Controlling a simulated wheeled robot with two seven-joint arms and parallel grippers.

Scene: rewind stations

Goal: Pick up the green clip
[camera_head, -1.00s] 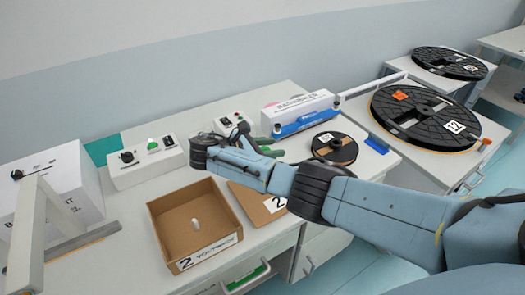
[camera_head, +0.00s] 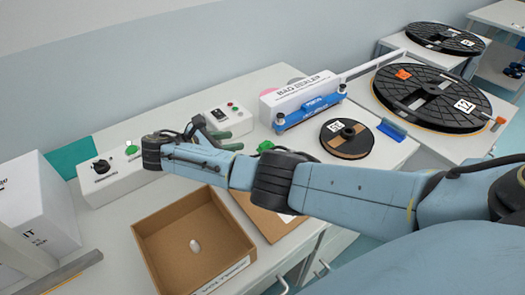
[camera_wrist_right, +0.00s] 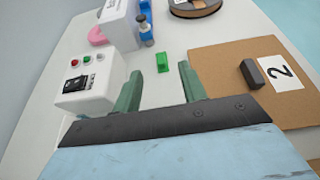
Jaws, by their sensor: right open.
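The green clip (camera_head: 265,146) is a small bright green piece on the white table, in front of the blue and white bag sealer. In the right wrist view the green clip (camera_wrist_right: 163,62) lies just beyond the gap between my fingertips. My right gripper (camera_head: 226,140) is open, with two dark green fingers and nothing between them. The right wrist view also shows its spread fingers (camera_wrist_right: 160,75). In the head view the clip is to the right of the fingertips, partly hidden by my arm. My left gripper is out of view.
The bag sealer (camera_head: 300,100) stands behind the clip and a black reel (camera_head: 346,139) lies to its right. A control box (camera_head: 228,121) is behind my gripper. An open cardboard box (camera_head: 150,243) holding a small white piece is in front, beside a cardboard piece (camera_wrist_right: 222,66).

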